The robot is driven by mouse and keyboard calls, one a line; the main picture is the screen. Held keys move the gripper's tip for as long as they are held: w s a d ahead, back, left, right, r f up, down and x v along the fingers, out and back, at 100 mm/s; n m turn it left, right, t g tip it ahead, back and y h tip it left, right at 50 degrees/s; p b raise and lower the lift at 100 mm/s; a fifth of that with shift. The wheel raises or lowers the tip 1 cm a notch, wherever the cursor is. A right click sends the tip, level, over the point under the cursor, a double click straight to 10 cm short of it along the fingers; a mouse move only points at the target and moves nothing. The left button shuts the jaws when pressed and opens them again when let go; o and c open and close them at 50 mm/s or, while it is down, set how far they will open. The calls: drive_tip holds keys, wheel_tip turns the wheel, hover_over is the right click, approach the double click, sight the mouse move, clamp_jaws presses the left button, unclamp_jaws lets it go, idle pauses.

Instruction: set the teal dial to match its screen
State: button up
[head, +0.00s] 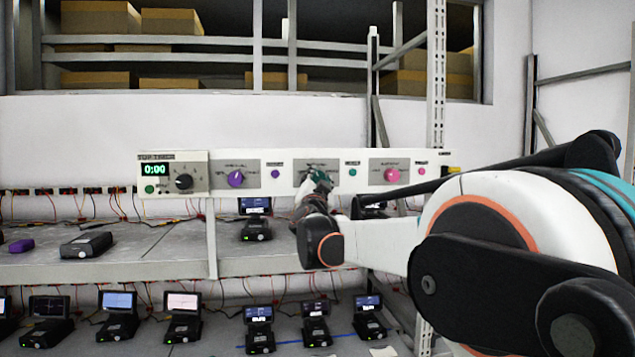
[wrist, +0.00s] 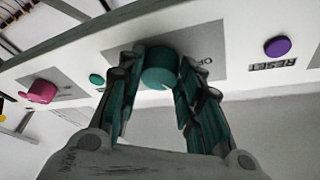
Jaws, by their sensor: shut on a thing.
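The teal dial (wrist: 160,68) sits on a grey plate of the white wall panel, between the two fingers of my gripper (wrist: 158,76) in the wrist view. The fingers are shut on its sides. A small pale mark shows on the dial's near edge. Part of a printed label shows beside it, too blurred to read fully. In the head view my gripper (head: 318,184) is at the panel's middle and largely covers the dial. I cannot tell which screen belongs to the dial.
A purple dial (head: 236,178) and a pink dial (head: 392,175) flank it, with small buttons between, one teal (head: 352,172). A timer (head: 154,170) reads 0:00 at the panel's left. Several small devices with screens stand on the shelves below. A metal upright (head: 436,80) stands behind.

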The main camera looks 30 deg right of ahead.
drive_tip(key=o, duration=1.1)
drive_tip(key=shift+c, duration=0.2)
drive_tip(key=v, duration=1.2)
drive_tip(key=shift+s, duration=0.1)
